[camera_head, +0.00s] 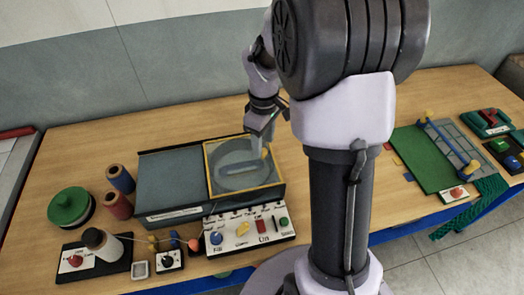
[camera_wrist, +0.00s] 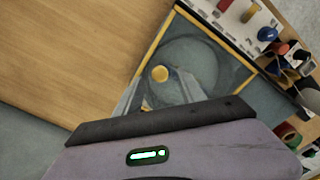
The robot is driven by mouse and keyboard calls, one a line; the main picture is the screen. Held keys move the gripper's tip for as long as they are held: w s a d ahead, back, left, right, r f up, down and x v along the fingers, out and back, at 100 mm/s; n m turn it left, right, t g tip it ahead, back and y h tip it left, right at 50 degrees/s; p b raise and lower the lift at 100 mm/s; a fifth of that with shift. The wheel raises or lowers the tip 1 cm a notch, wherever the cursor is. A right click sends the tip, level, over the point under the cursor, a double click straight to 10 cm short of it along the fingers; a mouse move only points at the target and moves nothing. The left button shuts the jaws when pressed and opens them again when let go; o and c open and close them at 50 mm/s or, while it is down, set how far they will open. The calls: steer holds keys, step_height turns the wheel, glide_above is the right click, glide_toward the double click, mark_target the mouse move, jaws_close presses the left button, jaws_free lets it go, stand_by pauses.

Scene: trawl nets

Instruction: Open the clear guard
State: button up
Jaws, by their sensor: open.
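The clear guard (camera_head: 222,178) is a see-through panel with a yellow frame, lying flat and closed over the right half of a dark box on the table. A round, oval-marked shape shows beneath it. In the wrist view the guard (camera_wrist: 208,62) fills the middle right. A yellow knob (camera_wrist: 160,74) stands near one edge of it; it also shows in the head view (camera_head: 265,153). My gripper (camera_head: 262,146) points down over the guard's far right part, by the knob. In the wrist view its open fingers (camera_wrist: 158,92) lie either side of the knob's near side; contact cannot be told.
A grey panel (camera_head: 170,178) covers the box's left half. A white control board (camera_head: 248,231) with coloured switches stands in front. Thread spools (camera_head: 120,180) and a green disc (camera_head: 69,207) are left. A green board (camera_head: 421,160) lies right. Table behind the box is clear.

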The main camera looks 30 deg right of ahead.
step_height(320, 180, down, 3)
steer(key=shift+r, duration=0.15)
jaws_close()
stand_by(1.4)
